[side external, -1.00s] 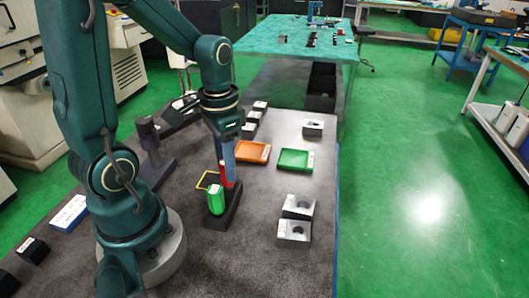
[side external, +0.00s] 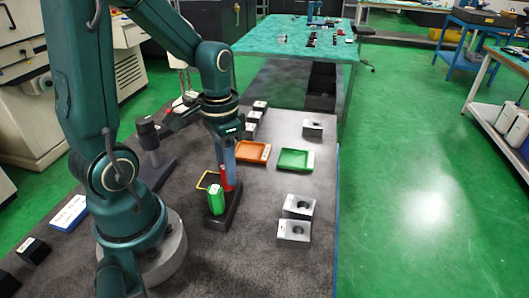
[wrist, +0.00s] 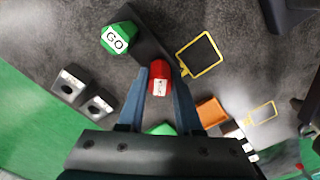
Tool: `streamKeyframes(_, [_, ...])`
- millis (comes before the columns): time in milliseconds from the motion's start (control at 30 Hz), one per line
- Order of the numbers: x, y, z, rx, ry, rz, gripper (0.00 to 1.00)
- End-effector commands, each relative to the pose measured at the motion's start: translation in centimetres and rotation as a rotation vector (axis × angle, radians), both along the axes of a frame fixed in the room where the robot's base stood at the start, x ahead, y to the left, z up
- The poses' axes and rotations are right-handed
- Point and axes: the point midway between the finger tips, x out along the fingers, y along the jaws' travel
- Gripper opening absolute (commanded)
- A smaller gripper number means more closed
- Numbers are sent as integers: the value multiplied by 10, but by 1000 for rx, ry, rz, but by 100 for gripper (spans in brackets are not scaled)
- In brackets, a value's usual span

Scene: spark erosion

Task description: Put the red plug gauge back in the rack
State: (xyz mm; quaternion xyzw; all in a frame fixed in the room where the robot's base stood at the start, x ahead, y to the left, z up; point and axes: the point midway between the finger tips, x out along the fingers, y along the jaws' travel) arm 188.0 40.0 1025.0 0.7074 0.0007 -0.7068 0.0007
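The red plug gauge (side external: 227,181) is upright between the fingers of my gripper (side external: 228,164), at the far end of the dark rack (side external: 232,208). In the wrist view the red gauge (wrist: 160,84) fills the space between my fingertips (wrist: 160,70), which are shut on it. The rack (wrist: 150,36) runs away from it toward the upper left. The green gauge (side external: 215,200), marked GO in the wrist view (wrist: 116,38), stands in the rack's near end. The red gauge's lower end is hidden, so I cannot tell how deep it sits.
A yellow outline (side external: 203,176) lies on the table left of the rack. An orange tray (side external: 267,152) and a green tray (side external: 311,160) lie beyond it. Grey blocks with holes (side external: 299,206) stand to the right. A dark stand (side external: 152,150) is at the left.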

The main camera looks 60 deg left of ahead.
Motion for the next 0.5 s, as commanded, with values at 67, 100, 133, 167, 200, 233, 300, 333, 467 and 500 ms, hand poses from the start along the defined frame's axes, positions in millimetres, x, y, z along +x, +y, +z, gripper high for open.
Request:
streamKeyframes(67, [0, 0, 0, 0, 0, 0, 66])
streamKeyframes(100, [0, 0, 0, 0, 0, 0, 67])
streamKeyframes(133, [0, 0, 0, 0, 0, 0, 67])
streamKeyframes(167, [0, 0, 0, 0, 0, 0, 67])
streamKeyframes(200, [0, 0, 0, 0, 0, 0, 67])
streamKeyframes(233, [0, 0, 0, 0, 0, 0, 67])
streamKeyframes(300, [0, 0, 0, 0, 0, 0, 67])
streamKeyframes(333, [0, 0, 0, 0, 0, 0, 67])
streamKeyframes(467, [1, 0, 5, 1, -3, 0, 67])
streamKeyframes(500, [1, 1, 8, 2, -4, 0, 67])
